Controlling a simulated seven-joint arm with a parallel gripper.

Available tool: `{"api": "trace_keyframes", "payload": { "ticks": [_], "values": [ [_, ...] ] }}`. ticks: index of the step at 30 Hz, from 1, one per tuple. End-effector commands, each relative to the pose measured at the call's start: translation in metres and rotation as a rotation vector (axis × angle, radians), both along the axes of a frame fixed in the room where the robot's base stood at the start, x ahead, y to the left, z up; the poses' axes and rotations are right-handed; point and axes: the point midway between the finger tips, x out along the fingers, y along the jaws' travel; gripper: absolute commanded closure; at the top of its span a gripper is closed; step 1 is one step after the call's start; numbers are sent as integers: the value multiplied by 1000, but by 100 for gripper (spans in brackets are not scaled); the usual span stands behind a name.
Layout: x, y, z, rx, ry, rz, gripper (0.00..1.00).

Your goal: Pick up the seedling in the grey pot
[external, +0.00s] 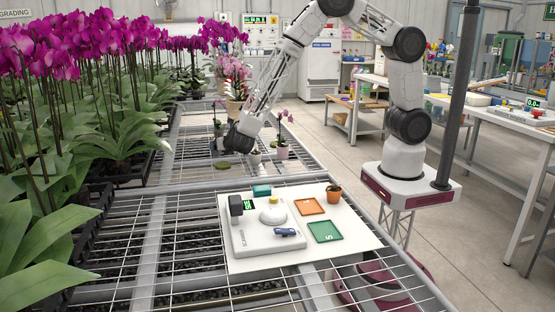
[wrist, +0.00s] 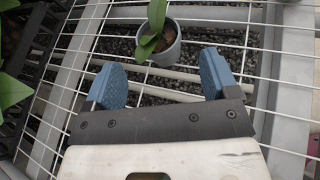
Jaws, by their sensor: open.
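In the wrist view, the seedling (wrist: 155,18) is a small plant with upright green leaves in a round grey pot (wrist: 170,55). The pot stands on the wire mesh bench (wrist: 75,55), ahead of the gap between my fingers. My gripper (wrist: 162,80) is open, with its two blue fingertips wide apart and nothing between them. The pot looks apart from both fingertips. In the external view, my gripper (external: 238,143) is low over the far bench, near several small pots. A pale pot (external: 255,158) shows close beside it; I cannot tell whether it is the same pot.
A pot with a pink-flowered plant (external: 282,152) stands right of my gripper. A green round item (external: 223,165) lies on the mesh. Tall orchids (external: 100,110) crowd the left.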

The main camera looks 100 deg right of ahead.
Motion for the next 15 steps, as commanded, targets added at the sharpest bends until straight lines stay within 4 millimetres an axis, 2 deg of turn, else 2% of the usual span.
{"api": "trace_keyframes", "payload": {
  "ticks": [4,15],
  "values": [
    [3,-7,-4,0,1,0,19],
    [4,-9,-4,0,1,0,19]
  ]
}}
